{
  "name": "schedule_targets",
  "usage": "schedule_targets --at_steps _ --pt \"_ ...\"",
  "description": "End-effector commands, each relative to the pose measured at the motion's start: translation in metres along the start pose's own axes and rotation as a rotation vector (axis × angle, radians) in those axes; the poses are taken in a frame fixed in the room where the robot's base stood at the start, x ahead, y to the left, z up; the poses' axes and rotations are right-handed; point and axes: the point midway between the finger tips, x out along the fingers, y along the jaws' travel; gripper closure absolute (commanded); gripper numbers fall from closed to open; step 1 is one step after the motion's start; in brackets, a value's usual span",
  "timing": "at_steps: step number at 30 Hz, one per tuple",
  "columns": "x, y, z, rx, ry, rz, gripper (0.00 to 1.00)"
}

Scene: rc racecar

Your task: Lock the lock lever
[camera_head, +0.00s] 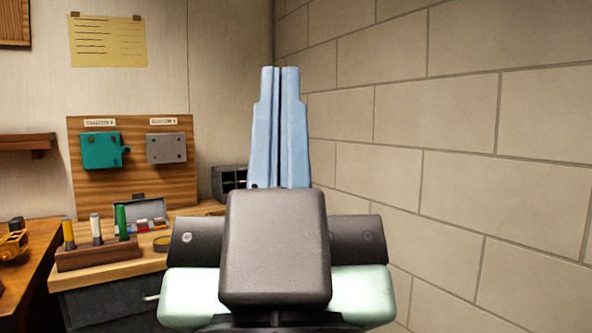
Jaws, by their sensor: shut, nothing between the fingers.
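My gripper (280,72) is in the middle of the view, pointing up. Its two pale blue fingers are side by side and shut, with nothing held. A teal box (100,151) and a grey box (166,148) are mounted on an upright wooden board (128,195) to the left of my gripper. I cannot tell whether that piece is the lock lever. My gripper is apart from both boxes.
Below the board, a wooden bench (130,267) holds a rack (98,254) of coloured-handled tools and an open case (140,213). A dark box (229,181) stands by the corner. A block wall (450,150) bounds the right. Another wooden top (40,245) is at lower left.

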Motion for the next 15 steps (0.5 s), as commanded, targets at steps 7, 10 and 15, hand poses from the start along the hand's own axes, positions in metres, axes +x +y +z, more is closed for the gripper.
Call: schedule_targets --at_steps 7,10,15 --pt "0.074 0.000 -0.070 0.000 0.000 -0.001 1.00" --pt "0.099 0.000 -0.093 0.000 0.000 -0.001 1.00" --pt "0.140 0.000 -0.132 0.001 0.000 -0.001 1.00"
